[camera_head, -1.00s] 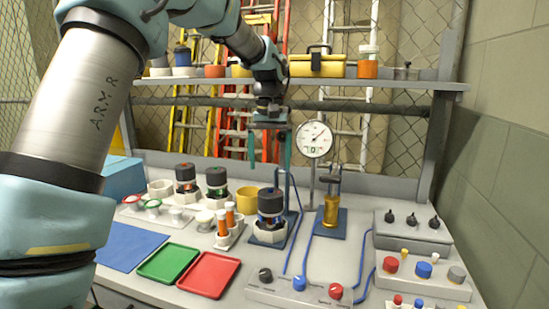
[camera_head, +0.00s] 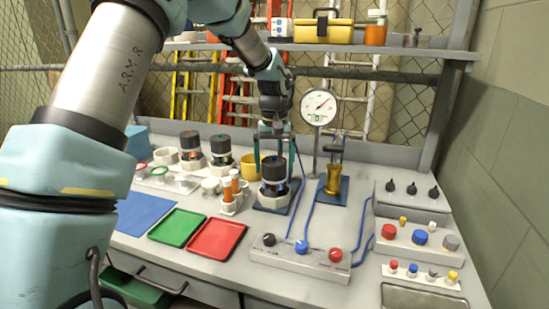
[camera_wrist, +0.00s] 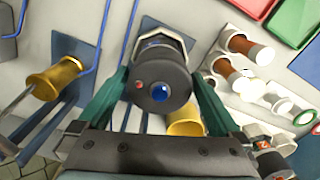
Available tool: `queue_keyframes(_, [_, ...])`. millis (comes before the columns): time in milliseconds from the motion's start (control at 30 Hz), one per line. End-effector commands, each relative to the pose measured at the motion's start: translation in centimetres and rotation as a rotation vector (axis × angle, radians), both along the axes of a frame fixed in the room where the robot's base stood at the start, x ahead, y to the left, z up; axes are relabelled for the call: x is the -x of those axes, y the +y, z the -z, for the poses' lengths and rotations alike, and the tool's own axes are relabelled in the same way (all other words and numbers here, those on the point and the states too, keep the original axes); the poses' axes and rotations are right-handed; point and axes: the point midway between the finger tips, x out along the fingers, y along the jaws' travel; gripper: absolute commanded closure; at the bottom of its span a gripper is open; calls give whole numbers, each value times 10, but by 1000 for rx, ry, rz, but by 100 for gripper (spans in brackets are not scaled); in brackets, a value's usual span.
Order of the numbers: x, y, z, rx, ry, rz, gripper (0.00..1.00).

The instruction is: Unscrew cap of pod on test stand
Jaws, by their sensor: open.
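The pod (camera_head: 273,190) stands upright in a pale holder on the test stand (camera_head: 290,206), which has a blue base plate. Its dark grey cap (camera_head: 273,168) is on top. My gripper (camera_head: 273,165) points down over the pod. Its green fingers are open, one on each side of the cap, and in the wrist view (camera_wrist: 160,82) they straddle it. Whether either finger touches the cap is unclear.
A brass cylinder (camera_head: 333,180) on a blue plate and a dial gauge (camera_head: 318,107) stand to the right. A knob panel (camera_head: 300,262) lies in front. Red tray (camera_head: 216,238) is front left.

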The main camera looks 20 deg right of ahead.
Motion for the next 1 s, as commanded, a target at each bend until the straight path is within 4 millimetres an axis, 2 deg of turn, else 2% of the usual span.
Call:
queue_keyframes(167, [0, 0, 0, 0, 0, 0, 2])
queue_keyframes(733, [0, 0, 0, 0, 0, 0, 66])
queue_keyframes(767, [0, 0, 0, 0, 0, 0, 14])
queue_keyframes(1000, [0, 0, 0, 0, 0, 0, 41])
